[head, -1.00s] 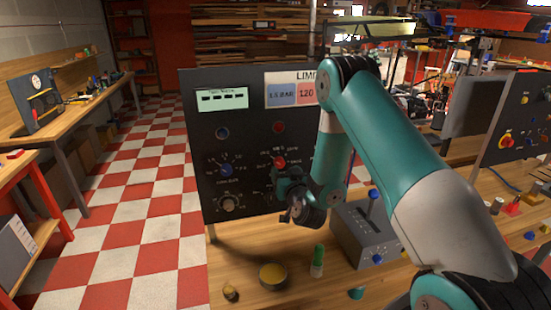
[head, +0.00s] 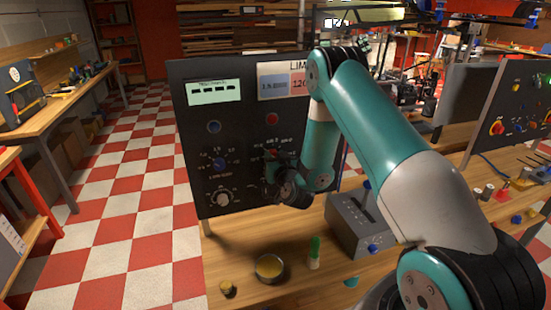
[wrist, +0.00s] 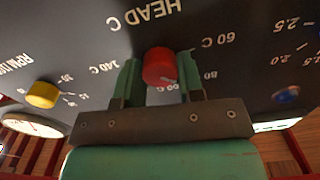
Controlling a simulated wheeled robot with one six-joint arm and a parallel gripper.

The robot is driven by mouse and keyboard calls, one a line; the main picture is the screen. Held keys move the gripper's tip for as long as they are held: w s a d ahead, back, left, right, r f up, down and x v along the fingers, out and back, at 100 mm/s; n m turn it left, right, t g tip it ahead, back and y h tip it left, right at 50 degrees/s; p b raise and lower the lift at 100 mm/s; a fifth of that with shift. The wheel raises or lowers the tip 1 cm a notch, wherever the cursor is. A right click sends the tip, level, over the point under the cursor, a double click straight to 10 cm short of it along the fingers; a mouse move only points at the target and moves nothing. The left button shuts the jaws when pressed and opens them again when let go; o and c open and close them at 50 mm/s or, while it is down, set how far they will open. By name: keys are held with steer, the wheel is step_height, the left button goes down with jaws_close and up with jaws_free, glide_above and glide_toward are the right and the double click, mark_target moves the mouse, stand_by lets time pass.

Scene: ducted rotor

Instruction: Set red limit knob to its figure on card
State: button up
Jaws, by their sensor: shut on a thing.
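The red knob (wrist: 160,68) sits on the dark panel (head: 190,135), between the two green fingers of my gripper (wrist: 159,78) in the wrist view. My gripper is shut on it. The knob's scale shows upside down there, with 60 C, 80 and 140 C around it and HEAD C printed beyond. I cannot make out the knob's pointer mark. In the head view my gripper (head: 270,172) is at the panel and mostly hides the knob. The limit card (head: 283,67) is at the panel's top, with a blue patch and a red patch reading 120; my arm covers its right part.
A blue knob (head: 220,164) and a grey knob (head: 222,198) are left of my gripper. A yellow knob (wrist: 43,94) shows in the wrist view.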

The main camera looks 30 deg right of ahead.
steer(key=shift+m, duration=0.4)
steer(key=shift+f+m+b, duration=0.1)
steer(key=shift+m+b, duration=2.3)
steer(key=shift+m, duration=7.1)
steer(key=shift+s, duration=0.1)
steer(key=o, duration=0.9)
